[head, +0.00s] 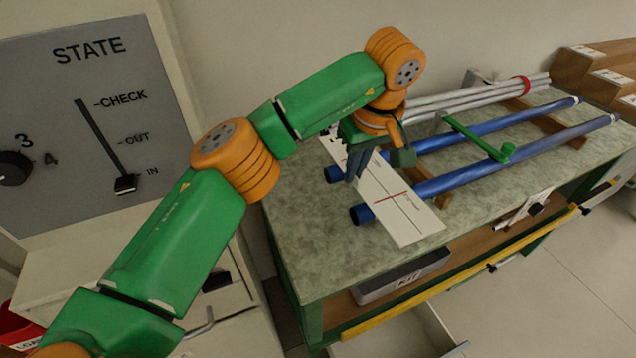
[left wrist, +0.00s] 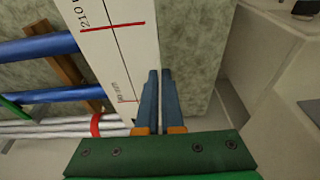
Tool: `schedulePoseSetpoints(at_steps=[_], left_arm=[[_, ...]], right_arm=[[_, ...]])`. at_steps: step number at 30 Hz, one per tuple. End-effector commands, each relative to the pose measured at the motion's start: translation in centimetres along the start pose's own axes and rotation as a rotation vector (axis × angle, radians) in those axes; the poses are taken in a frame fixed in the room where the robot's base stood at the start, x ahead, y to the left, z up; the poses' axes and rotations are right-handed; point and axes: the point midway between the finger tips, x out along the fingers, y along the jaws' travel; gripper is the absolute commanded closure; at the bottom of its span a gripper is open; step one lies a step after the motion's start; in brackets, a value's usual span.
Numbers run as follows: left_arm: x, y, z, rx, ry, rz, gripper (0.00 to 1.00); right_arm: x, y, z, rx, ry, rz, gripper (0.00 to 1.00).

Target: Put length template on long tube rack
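The length template is a flat white plate with red marks (head: 408,216), seen also in the left wrist view (left wrist: 118,45), where "210" is readable. My left gripper (head: 358,168) is closed at one edge of it; in the left wrist view its blue fingers (left wrist: 160,100) are nearly together at that edge. The plate appears to be held above the blue tubes, hiding part of them. The long tube rack seems to be the two long blue tubes (head: 470,175) on wooden crossbars (head: 563,132). My right gripper is not in view.
A green bar with a rounded end (head: 480,138) lies across the blue tubes. Silver rods with a red band (head: 480,97) lie behind. The green-topped table (head: 310,240) is bare at its left end. A grey bin (head: 402,277) is below. Boxes (head: 590,75) stand at upper right.

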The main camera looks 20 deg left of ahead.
Motion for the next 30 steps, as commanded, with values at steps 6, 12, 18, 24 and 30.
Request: schedulePoseSetpoints(at_steps=[6,12,18,24,30], left_arm=[[3.0,-3.8,-2.4,-0.004,-0.001,-0.002,1.0],[6.6,-7.8,-4.8,-0.002,-0.003,-0.005,1.0],[10.1,-9.8,-5.7,-0.001,-0.001,-0.005,1.0],[12.6,-11.0,-5.9,0.001,-0.003,-0.006,1.0],[14.7,-10.8,-5.4,0.001,0.0,0.0,1.0]], right_arm=[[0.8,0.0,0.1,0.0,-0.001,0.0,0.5],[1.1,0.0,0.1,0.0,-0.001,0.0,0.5],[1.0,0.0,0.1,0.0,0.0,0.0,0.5],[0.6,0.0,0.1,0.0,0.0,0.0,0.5],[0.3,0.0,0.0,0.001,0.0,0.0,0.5]])
